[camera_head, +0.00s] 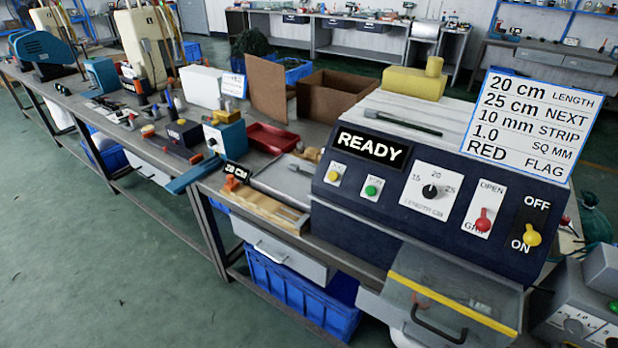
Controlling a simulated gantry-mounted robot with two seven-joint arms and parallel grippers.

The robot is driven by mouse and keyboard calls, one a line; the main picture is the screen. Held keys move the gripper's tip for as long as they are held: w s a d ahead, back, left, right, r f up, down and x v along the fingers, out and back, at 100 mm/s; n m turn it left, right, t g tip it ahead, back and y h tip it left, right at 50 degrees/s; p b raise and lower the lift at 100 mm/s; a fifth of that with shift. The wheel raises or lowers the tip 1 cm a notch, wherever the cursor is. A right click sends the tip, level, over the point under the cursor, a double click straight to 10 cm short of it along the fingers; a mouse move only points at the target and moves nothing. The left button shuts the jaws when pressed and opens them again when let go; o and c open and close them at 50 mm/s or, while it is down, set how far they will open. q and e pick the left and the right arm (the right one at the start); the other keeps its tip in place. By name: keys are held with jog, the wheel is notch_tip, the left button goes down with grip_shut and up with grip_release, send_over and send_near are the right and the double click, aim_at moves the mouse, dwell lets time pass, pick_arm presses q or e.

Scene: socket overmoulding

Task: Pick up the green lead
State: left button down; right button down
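Neither of my grippers is in view. I cannot make out a green lead for certain. A dark green bundle (252,43) lies at the back, behind the cardboard box. A dark green rounded thing (594,222) shows at the right edge, partly hidden behind the machine. The dark blue machine (340,222) in front has a READY display (372,146), a length dial (430,191), a red GRIP lever (483,222) and a yellow on/off lever (532,236) pointing down at ON.
A sign (535,125) on the machine lists 20 cm length and RED flag. A hinged clear cover (450,298) juts out in front. Left of the machine are a wooden fixture (262,207), a red tray (271,138) and a cardboard box (335,98). The bench farther left holds several tools.

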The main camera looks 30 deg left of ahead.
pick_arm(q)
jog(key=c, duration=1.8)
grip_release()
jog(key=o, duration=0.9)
